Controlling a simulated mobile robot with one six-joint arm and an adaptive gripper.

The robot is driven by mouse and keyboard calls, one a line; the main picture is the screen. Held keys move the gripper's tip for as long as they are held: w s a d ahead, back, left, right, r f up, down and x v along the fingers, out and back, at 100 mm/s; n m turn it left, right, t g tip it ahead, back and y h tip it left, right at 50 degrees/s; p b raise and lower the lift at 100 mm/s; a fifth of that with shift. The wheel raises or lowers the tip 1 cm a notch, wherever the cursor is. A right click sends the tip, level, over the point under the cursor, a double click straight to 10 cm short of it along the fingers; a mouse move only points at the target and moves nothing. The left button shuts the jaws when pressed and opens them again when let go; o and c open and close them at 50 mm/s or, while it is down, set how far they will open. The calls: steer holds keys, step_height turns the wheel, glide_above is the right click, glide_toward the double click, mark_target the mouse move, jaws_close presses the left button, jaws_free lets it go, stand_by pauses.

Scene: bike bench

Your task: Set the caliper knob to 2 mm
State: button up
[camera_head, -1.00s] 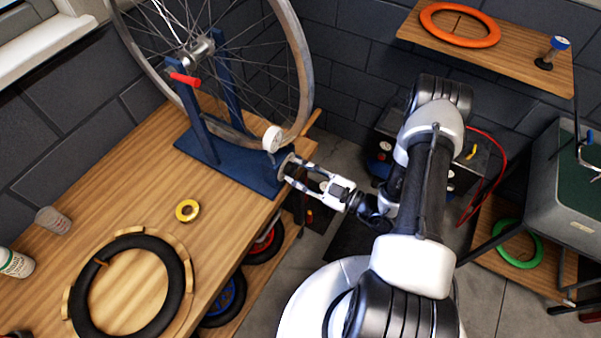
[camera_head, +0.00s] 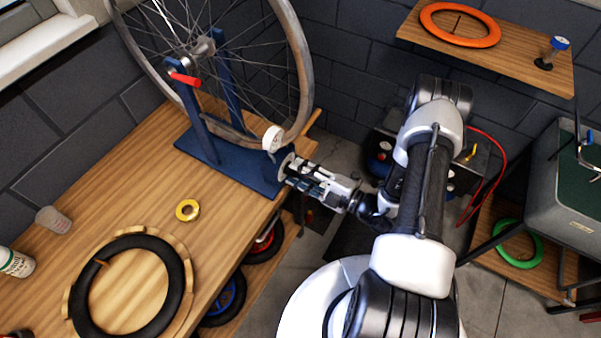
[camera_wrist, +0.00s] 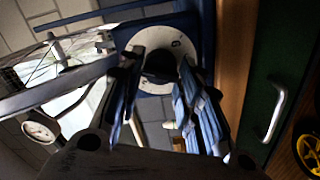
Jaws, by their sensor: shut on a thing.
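The caliper knob (camera_wrist: 160,66) is dark and round in the wrist view, set in front of a pale dial plate (camera_wrist: 181,48) with small marks. I cannot read the setting. In the head view the dial plate (camera_head: 284,166) shows edge-on at the right end of the blue truing stand (camera_head: 235,168), and the knob is hidden by my fingers. My gripper (camera_head: 286,172) reaches in from the right. In the wrist view my gripper (camera_wrist: 158,80) has one finger on each side of the knob and is shut on it.
A spoked wheel (camera_head: 302,70) stands in the stand. A round dial gauge (camera_head: 272,138) sits just above the knob, close to my fingers. A yellow tape roll (camera_head: 187,210) and a black tire (camera_head: 180,285) lie on the wooden bench (camera_head: 130,190).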

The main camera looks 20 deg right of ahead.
steer(key=n+b, duration=0.2)
steer(key=n, duration=1.6)
steer(key=shift+n, duration=0.6)
steer(key=o, duration=1.1)
steer(key=shift+c, duration=0.2)
